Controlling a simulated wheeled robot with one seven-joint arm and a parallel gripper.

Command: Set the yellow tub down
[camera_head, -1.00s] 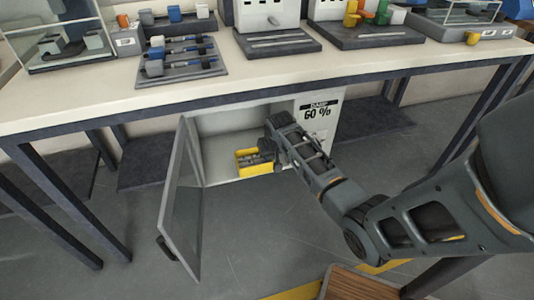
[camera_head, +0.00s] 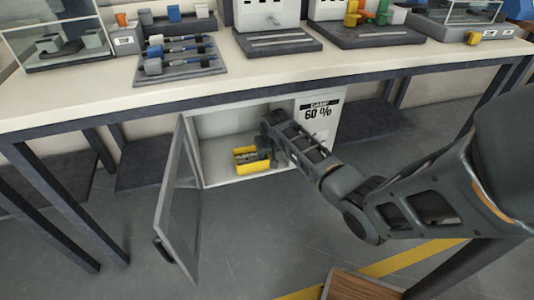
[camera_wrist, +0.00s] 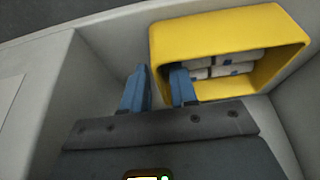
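The yellow tub (camera_head: 253,168) is inside the open cabinet under the bench, low and close to the cabinet floor. I cannot tell whether its base touches the floor. In the wrist view the tub (camera_wrist: 225,25) is at the upper right with its mouth towards the camera, and several white packs with blue marks (camera_wrist: 225,68) lie in it. My gripper (camera_wrist: 160,75) has its two blue fingers close together on either side of the tub's near left wall, one outside and one inside. My gripper (camera_head: 268,150) is at the tub's right side in the head view, its fingers mostly hidden.
The cabinet door (camera_head: 180,200) stands open on the left. The cabinet's front panel (camera_head: 318,125) reads 60 %. The cabinet floor (camera_head: 215,172) is bare left of the tub. The bench top (camera_head: 260,72) above carries racks and devices. A wooden surface (camera_head: 360,287) is at the bottom.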

